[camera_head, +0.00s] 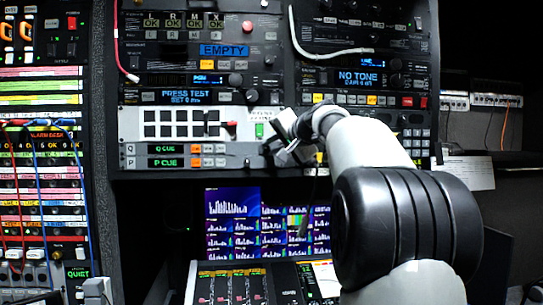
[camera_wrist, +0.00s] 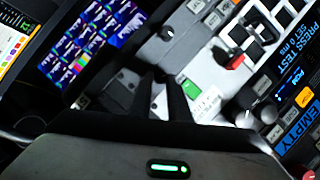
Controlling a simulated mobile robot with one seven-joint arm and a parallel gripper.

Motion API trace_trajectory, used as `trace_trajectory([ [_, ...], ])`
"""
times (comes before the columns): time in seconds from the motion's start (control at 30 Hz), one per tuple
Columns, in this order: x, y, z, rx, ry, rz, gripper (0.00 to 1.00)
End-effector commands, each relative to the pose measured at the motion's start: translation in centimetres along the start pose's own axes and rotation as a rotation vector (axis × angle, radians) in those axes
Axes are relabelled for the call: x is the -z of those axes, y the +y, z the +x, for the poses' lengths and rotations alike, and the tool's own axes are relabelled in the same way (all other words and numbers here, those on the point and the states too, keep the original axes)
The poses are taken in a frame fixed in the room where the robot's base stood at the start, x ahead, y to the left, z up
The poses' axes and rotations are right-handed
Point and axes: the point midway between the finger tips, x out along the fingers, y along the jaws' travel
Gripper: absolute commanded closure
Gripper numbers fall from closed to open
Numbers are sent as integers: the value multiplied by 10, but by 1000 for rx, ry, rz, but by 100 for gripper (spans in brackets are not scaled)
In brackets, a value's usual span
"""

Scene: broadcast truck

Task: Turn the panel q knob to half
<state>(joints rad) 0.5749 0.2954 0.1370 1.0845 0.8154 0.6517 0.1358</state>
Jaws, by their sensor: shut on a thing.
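The Q row (camera_head: 165,149) is a narrow strip with a lit green "Q CUE" display, just above a matching P row (camera_head: 165,163). My gripper (camera_head: 277,150) is at the right end of these rows, close against the panel. In the wrist view my gripper (camera_wrist: 163,100) has its two dark fingers pointing at the panel, with a narrow gap between them. It is shut on what appears to be the Q knob; the fingers hide nearly all of it. Its pointer and setting cannot be read.
A dark knob (camera_wrist: 168,32) sits on the strips beside the fingers. A green button (camera_head: 259,130) and a red lever (camera_head: 230,127) are just above on the white panel. Monitors (camera_head: 250,220) stand below. A white cable (camera_head: 325,52) hangs above.

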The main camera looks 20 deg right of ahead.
Motion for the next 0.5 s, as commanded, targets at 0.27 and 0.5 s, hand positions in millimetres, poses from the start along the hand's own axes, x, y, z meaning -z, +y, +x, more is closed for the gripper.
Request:
trace_trajectory([
  [0.27, -4, 9, 2, 101, -7, 243, 100],
  [0.5, -4, 12, 2, 189, -11, 453, 100],
])
